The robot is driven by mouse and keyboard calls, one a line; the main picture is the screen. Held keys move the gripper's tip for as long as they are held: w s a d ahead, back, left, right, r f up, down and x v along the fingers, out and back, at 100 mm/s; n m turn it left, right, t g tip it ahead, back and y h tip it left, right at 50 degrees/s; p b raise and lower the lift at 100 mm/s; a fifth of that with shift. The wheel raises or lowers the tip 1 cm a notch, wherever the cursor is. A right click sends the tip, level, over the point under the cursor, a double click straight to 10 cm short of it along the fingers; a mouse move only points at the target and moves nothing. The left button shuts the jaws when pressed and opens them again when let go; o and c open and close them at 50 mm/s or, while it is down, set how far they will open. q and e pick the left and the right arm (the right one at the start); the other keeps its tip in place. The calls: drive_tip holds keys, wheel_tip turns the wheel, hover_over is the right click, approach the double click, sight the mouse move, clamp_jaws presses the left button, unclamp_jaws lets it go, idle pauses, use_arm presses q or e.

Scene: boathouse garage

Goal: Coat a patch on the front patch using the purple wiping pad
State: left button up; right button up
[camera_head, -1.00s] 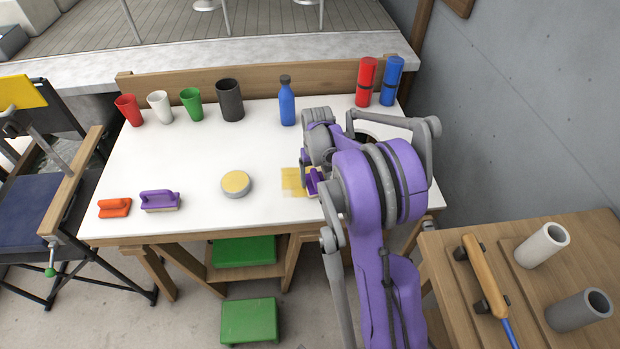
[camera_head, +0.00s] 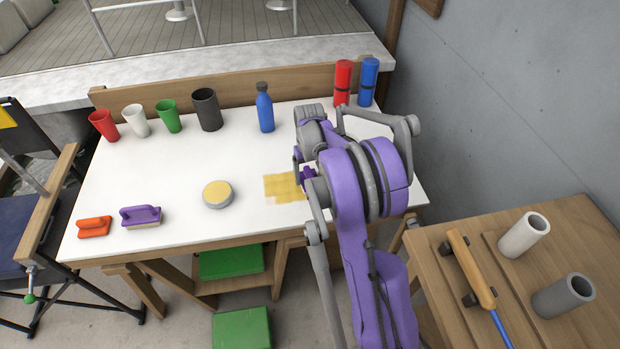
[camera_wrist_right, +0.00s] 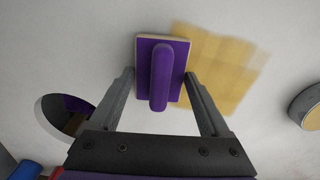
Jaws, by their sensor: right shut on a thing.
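My right gripper (camera_wrist_right: 160,76) is shut on a purple wiping pad (camera_wrist_right: 174,57) by its handle, at the white tabletop (camera_head: 150,185). In the head view my purple arm hides most of this pad (camera_head: 306,174). A yellow coated patch (camera_head: 283,187) with uneven, blocky edges lies beside the pad; it also shows in the right wrist view (camera_wrist_right: 222,75). A round tin with a yellow top (camera_head: 217,194) stands left of the patch. A second purple pad (camera_head: 141,216) rests at the table's front left. My left gripper is not in view.
An orange pad (camera_head: 94,227) lies at the front left corner. Several cups and a blue bottle (camera_head: 265,110) line the back, with red (camera_head: 342,84) and blue cylinders at the back right. The middle is clear.

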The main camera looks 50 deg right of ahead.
sight(285, 181)
drive_tip(key=shift+w+a+f, duration=0.1)
drive_tip(key=shift+w+a, duration=1.05)
drive_tip(key=shift+a, duration=0.3)
drive_tip(key=shift+w+a+f, duration=0.1)
drive_tip(key=shift+w+a, duration=1.05)
drive_tip(key=shift+a, duration=0.25)
drive_tip(key=shift+w+a+r, duration=0.1)
drive_tip(key=shift+w+a, duration=1.1)
drive_tip(key=shift+a, duration=0.15)
drive_tip(key=shift+w+a, duration=1.15)
drive_tip(key=shift+a, duration=0.2)
drive_tip(key=shift+w+d, duration=0.65)
drive_tip(key=shift+w, duration=0.05)
drive_tip(key=shift+s+d+b, duration=0.2)
drive_tip(key=shift+s+d, duration=0.4)
drive_tip(key=shift+d, duration=0.15)
drive_tip(key=shift+s+d+b, duration=0.15)
drive_tip(key=shift+s+d, duration=0.4)
drive_tip(key=shift+d, duration=0.2)
drive_tip(key=shift+s+d, duration=1.1)
drive_tip(key=shift+d, duration=0.15)
drive_tip(key=shift+s+d+b, duration=0.35)
drive_tip(key=shift+s+d, duration=0.9)
drive_tip(key=shift+d, duration=0.25)
drive_tip(key=shift+s+d, duration=1.15)
drive_tip(key=shift+d, duration=0.15)
